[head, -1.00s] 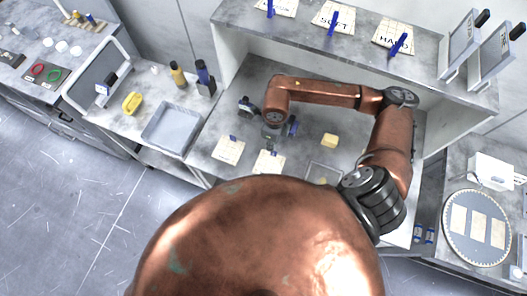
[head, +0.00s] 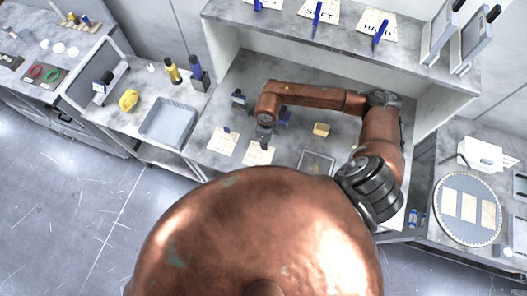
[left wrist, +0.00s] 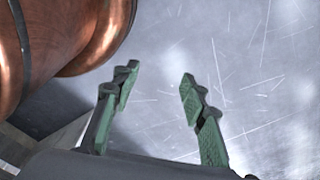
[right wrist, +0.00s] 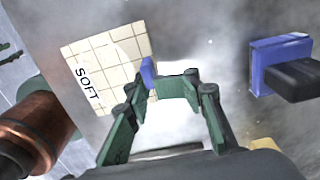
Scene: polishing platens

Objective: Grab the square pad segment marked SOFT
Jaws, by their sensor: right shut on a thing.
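The square cream pad segment marked SOFT (right wrist: 105,68), with a grid of lines, shows in the right wrist view with a blue tab (right wrist: 148,72). My right gripper (right wrist: 172,84) is shut at this tab, on the pad's right side. In the head view my right gripper (head: 264,143) is low over the bench at a pale pad (head: 258,154). Another pale pad (head: 222,144) lies to its left. I cannot tell whether the held pad is clear of the bench. My left gripper (left wrist: 158,80) is open and empty above the grey floor; it is hidden in the head view.
A blue block with a black handle (right wrist: 283,66) stands right of my right gripper. A yellow block (head: 321,130) and a framed tray (head: 318,161) are on the bench. The shelf above holds SOFT (head: 319,11) and HARD (head: 377,25) cards. A round platen (head: 468,210) is at right.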

